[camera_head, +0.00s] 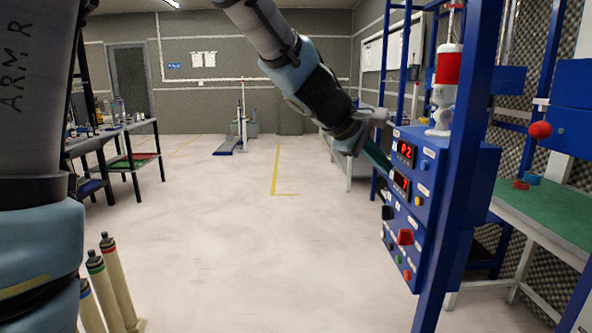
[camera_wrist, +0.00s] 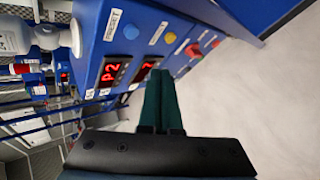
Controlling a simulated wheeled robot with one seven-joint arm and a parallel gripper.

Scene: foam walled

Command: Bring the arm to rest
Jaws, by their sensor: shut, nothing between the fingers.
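My gripper (camera_head: 386,166) is at the end of my raised arm, right of centre in the head view, close to the front of a blue control panel (camera_head: 428,165). In the wrist view my gripper (camera_wrist: 160,74) shows two dark green fingers side by side, shut and empty. The panel (camera_wrist: 133,28) fills the upper middle there, with red displays, a blue button and a yellow button. The fingertips overlap the panel's lower edge in that view; I cannot tell whether they touch it.
A blue post (camera_head: 463,170) stands in front of the panel. A green-topped bench (camera_head: 548,211) is at right, a cluttered table (camera_head: 88,142) at left, several tan cylinders (camera_head: 112,280) at lower left. The middle floor is clear.

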